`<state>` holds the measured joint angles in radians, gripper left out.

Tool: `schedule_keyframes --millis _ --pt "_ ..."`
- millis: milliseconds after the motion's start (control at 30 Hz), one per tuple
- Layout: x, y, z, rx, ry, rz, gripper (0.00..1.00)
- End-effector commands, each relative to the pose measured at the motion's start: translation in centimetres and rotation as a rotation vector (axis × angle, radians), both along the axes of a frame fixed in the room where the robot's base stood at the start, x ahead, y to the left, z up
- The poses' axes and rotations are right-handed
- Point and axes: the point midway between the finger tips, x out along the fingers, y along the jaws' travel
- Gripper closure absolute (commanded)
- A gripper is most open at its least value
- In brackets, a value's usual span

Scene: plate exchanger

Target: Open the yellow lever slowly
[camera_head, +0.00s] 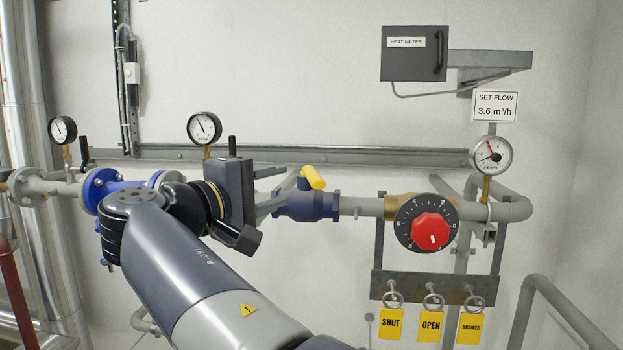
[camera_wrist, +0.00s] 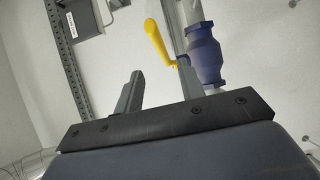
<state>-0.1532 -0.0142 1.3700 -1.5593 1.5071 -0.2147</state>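The yellow lever (camera_head: 313,177) sits on a dark blue valve (camera_head: 306,205) in the grey pipe line. In the wrist view the lever (camera_wrist: 158,42) slants beside the blue valve body (camera_wrist: 205,55). My gripper (camera_head: 284,182) is just left of the valve, its fingers pointing towards the lever. In the wrist view my gripper (camera_wrist: 155,75) has its two fingers apart, with the lever showing beyond and between them. I see no clear contact with the lever; the exact gap cannot be told.
A red knob (camera_head: 431,232) on a black dial and a gauge (camera_head: 490,155) are right of the valve. Yellow tags (camera_head: 431,325) hang below on a bracket (camera_head: 433,286). A wall rail (camera_head: 400,155) runs behind. A set-flow sign (camera_head: 495,105) reads 3.6 m³/h.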

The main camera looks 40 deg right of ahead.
Motion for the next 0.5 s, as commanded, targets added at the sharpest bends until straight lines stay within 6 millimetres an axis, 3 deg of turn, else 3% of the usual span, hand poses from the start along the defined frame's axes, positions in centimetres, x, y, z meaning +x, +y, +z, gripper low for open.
schedule_keyframes --millis 500 --pt "1.5 -7.1 0.1 0.002 0.001 -0.004 0.63"
